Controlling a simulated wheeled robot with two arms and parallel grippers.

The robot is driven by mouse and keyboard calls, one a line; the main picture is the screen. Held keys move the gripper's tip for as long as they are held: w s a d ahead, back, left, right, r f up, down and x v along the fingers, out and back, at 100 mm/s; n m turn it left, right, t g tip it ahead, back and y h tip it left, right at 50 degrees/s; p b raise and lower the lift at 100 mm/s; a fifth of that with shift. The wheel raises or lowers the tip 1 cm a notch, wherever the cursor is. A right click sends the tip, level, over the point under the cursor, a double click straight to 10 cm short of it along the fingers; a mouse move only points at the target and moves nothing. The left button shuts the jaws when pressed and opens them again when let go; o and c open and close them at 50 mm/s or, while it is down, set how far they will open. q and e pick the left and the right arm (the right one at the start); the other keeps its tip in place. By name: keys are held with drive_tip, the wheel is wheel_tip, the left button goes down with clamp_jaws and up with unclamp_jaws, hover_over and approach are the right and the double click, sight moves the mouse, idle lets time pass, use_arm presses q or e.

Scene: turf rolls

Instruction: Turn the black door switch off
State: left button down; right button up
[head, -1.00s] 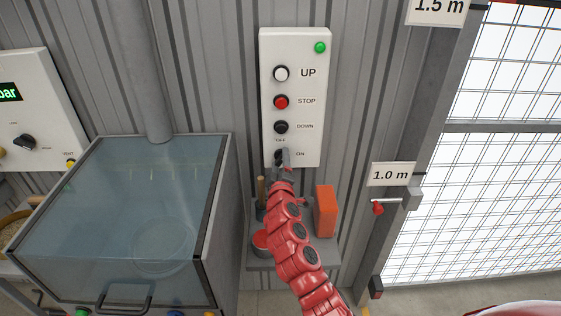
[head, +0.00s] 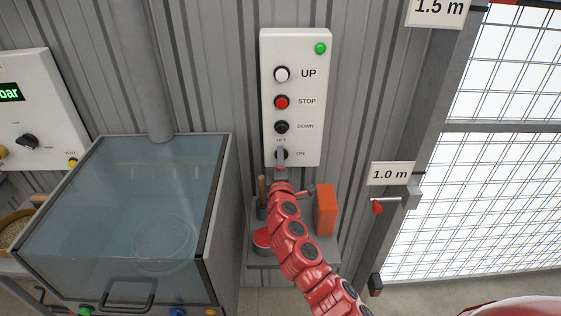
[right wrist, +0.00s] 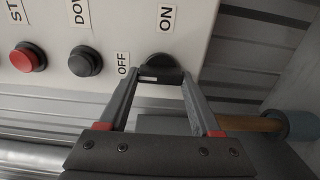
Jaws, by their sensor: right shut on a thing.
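The black door switch (head: 284,153) is the lowest control on the white panel, with OFF above it and ON to its right in the head view. My right gripper (head: 280,160) is at the switch and partly covers it. In the right wrist view, my right gripper's fingers (right wrist: 160,82) are shut on the black switch (right wrist: 158,68), one at each end of its bar. The bar lies level in that picture, its white mark at the end toward the OFF label (right wrist: 123,64). The ON label (right wrist: 166,18) is above it. My left gripper is not in view.
Above the switch are the white UP (head: 281,74), red STOP (head: 281,102) and black DOWN (head: 281,127) buttons and a green lamp (head: 320,48). A shelf (head: 292,253) below carries an orange block (head: 325,209). A clear-lidded cabinet (head: 120,200) stands left.

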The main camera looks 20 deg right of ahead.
idle(0.3)
drive_tip(key=o, duration=1.4)
drive_tip(key=b+v, duration=0.4)
drive_tip(key=v, duration=1.3)
drive_tip(key=shift+s, duration=0.25)
drive_tip(key=shift+w, duration=0.1)
